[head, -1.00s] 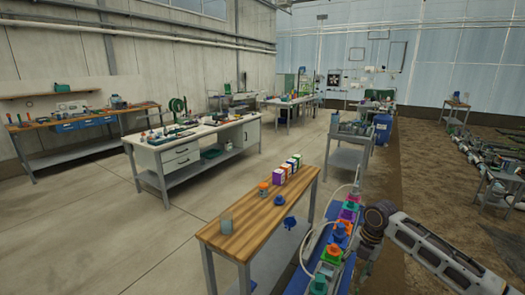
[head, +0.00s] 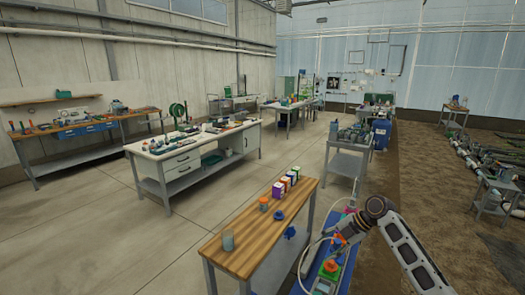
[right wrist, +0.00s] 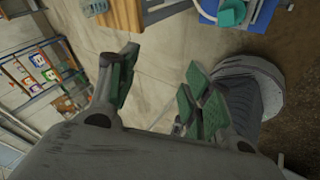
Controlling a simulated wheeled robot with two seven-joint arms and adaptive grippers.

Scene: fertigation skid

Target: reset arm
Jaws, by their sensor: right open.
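My right arm comes in from the lower right of the head view and bends above the blue rack beside the wooden table. My right gripper (right wrist: 160,88) shows clearly in the right wrist view. Its green-padded fingers are apart, with nothing between them and only floor behind. My left gripper is out of view.
The wooden table (head: 232,258) holds a glass jar (head: 228,239), an orange-topped jar (head: 263,204), a blue cap (head: 279,215) and several boxes (head: 286,184). The rack (head: 340,278) carries coloured caps and a hose, close to my arm. Open floor (head: 110,235) lies left.

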